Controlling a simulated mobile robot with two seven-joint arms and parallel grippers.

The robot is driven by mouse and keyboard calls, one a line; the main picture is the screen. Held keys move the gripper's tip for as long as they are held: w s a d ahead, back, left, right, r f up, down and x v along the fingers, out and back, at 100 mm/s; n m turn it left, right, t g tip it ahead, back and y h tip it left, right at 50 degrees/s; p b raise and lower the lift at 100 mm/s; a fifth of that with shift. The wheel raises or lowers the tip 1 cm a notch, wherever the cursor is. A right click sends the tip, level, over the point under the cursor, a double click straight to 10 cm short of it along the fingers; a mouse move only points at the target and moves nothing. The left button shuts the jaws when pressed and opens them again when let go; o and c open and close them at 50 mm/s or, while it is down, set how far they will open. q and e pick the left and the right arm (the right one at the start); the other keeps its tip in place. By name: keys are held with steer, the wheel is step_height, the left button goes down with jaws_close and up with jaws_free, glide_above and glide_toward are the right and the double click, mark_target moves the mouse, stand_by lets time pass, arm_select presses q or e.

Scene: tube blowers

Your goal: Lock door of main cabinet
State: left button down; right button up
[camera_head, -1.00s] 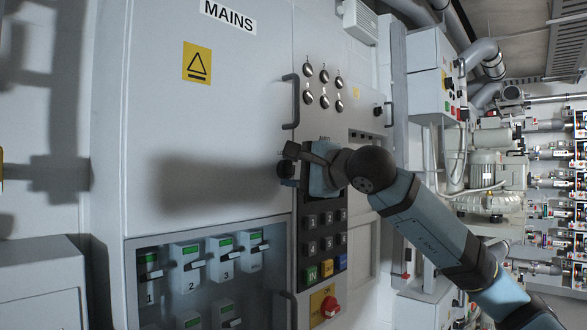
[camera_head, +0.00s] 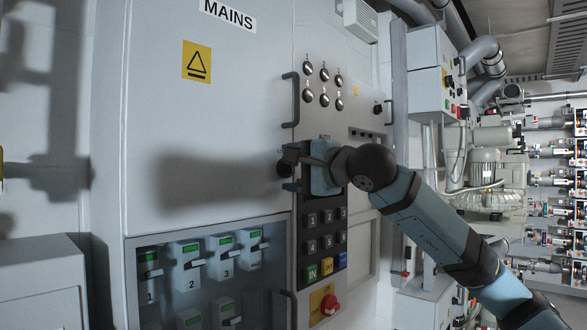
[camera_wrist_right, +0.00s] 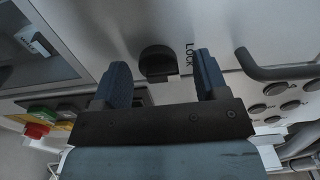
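The main cabinet door (camera_head: 200,130), labelled MAINS, stands closed as far as I can see. A round black lock knob (camera_head: 284,167) sits at the door's right edge; in the right wrist view the knob (camera_wrist_right: 158,62) is beside the printed word LOCK. My right gripper (camera_head: 291,169) is at the knob, partly hiding it in the head view. In the right wrist view the right gripper (camera_wrist_right: 165,80) has its two blue fingers apart, one on each side of the knob, with visible gaps. It holds nothing. My left gripper does not show.
A vertical handle (camera_head: 291,101) is above the knob; it also shows in the right wrist view (camera_wrist_right: 275,70). Indicator buttons (camera_head: 323,84), a keypad (camera_head: 326,230) and a red rotary switch (camera_head: 330,304) lie to the right. A window with meters (camera_head: 205,265) is below.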

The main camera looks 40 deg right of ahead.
steer(key=shift+s+f, duration=0.15)
steer(key=shift+s, duration=0.3)
arm_select(q)
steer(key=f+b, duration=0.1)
steer(key=b, duration=0.5)
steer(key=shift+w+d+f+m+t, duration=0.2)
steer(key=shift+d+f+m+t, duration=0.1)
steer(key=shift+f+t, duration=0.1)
arm_select(e)
steer(key=s+d, duration=0.1)
steer(key=s, duration=1.1)
steer(key=shift+s, duration=0.4)
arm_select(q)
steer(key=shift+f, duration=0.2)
